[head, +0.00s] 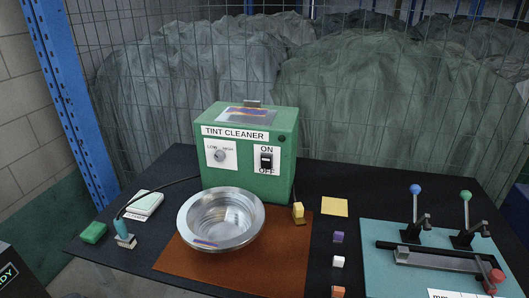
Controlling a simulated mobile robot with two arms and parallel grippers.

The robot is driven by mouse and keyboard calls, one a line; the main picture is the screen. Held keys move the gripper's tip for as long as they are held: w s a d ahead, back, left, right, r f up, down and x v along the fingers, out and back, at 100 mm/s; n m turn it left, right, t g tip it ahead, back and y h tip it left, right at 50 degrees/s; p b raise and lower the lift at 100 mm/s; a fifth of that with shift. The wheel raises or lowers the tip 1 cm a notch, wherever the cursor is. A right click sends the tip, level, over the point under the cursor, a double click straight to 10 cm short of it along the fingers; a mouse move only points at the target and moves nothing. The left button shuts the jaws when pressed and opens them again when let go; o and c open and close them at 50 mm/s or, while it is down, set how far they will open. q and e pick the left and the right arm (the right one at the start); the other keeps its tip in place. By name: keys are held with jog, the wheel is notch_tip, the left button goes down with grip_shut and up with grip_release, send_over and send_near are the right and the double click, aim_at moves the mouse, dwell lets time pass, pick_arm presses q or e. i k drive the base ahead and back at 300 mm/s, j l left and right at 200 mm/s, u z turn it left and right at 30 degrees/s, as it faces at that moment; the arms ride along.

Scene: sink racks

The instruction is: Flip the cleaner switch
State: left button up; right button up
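The tint cleaner (247,192) is a green box with a "TINT CLEANER" label, standing at the middle back of the black table. Its switch (266,160) is a small dark switch on a white plate at the right of the front face, with ON above and OFF below. I cannot tell for sure which way it is set. A dial (219,155) marked low and high sits to its left. Neither of my grippers is in view.
A metal bowl (221,218) stands before the cleaner on a brown mat (285,266). A brush (123,235), green block (93,232) and white pad (145,204) lie left. Small coloured blocks and a blue lever board (385,232) are right. Wire mesh stands behind.

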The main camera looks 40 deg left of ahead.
aim_at(266, 160)
jog(key=u, duration=1.15)
